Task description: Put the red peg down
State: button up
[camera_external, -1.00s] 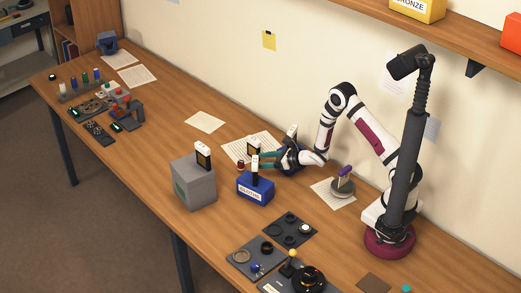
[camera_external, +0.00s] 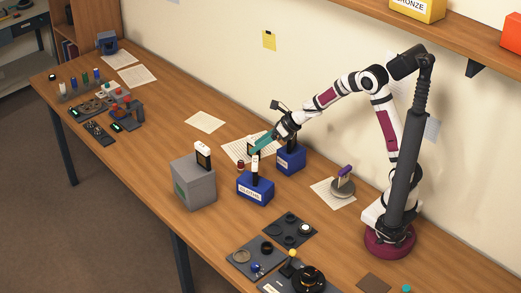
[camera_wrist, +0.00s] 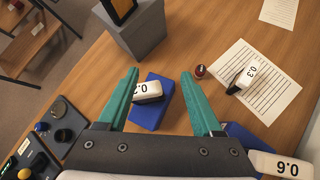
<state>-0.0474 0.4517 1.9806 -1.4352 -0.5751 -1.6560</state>
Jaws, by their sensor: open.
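The red peg (camera_external: 241,165) is a small dark red cylinder that stands upright on the wooden table, between the grey box and the paper sheet. It also shows in the wrist view (camera_wrist: 200,72), just beyond the tip of the right-hand finger. My gripper (camera_external: 258,148) has teal fingers that are spread apart with nothing between them. In the wrist view my gripper (camera_wrist: 160,74) hangs above the table, and the peg is apart from both fingers.
A blue block (camera_external: 256,190) holding a white-topped tool marked 0.2 stands nearby. A second blue block (camera_external: 291,161) is beneath my wrist. A grey box (camera_external: 188,184) stands left of the peg. A 0.3-marked tool (camera_wrist: 243,75) is over the printed sheet (camera_wrist: 270,95).

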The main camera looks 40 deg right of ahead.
jog(key=w+d+r+h, duration=0.2)
jog(key=w+d+h, duration=0.1)
jog(key=d+h, duration=0.15)
jog(key=m, duration=0.1)
send_near(241, 162)
jog(key=shift+y, duration=0.45)
jog(key=x, duration=0.4)
jog(key=shift+w+d+f, duration=0.1)
jog(key=shift+w+f, duration=0.05)
jog(key=shift+f, duration=0.1)
jog(key=x, duration=0.5)
jog(key=shift+w+d+f, duration=0.15)
jog(key=shift+w+f, duration=0.1)
jog(key=shift+f, duration=0.1)
grip_shut()
